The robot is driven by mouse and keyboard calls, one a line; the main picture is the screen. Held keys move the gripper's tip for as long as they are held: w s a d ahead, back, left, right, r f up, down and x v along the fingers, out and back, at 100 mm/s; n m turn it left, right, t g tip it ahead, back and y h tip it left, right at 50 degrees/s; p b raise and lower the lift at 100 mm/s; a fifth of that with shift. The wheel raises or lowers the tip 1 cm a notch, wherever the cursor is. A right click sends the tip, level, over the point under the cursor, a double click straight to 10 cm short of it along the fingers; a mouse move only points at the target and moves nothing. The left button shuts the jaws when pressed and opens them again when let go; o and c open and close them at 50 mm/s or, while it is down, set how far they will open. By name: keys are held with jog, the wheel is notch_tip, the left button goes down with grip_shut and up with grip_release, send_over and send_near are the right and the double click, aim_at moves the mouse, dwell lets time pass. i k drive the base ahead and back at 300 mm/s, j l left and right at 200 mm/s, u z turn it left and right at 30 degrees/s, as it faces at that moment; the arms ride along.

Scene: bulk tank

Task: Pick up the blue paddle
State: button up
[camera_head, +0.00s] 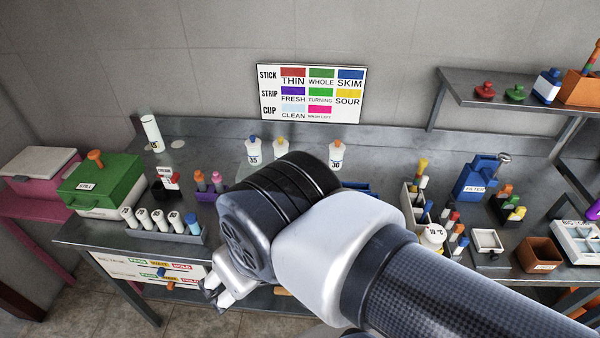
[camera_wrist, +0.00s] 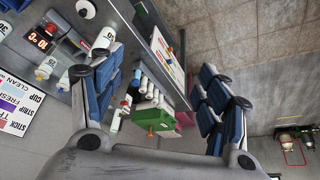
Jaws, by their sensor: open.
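I cannot surely make out a blue paddle. A small blue piece (camera_head: 161,272) shows on the front board below the bench edge. A blue-topped piece (camera_head: 193,223) stands at the right end of a rack of white cylinders, and it also shows in the wrist view (camera_wrist: 137,77). Another blue object (camera_head: 357,188) is partly hidden behind my arm. My gripper (camera_head: 218,294) is open and empty, low in front of the bench's front edge. In the wrist view my gripper (camera_wrist: 162,78) has its two blue-padded fingers wide apart with nothing between them.
A green box (camera_head: 108,183) with an orange knob stands left on the metal bench (camera_head: 230,165). White bottles stand along the back. A blue filter box (camera_head: 477,180), bottle racks and a brown tray (camera_head: 540,255) fill the right. My arm hides the bench middle.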

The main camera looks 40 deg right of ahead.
aim_at(429, 204)
jog(key=z, duration=2.5)
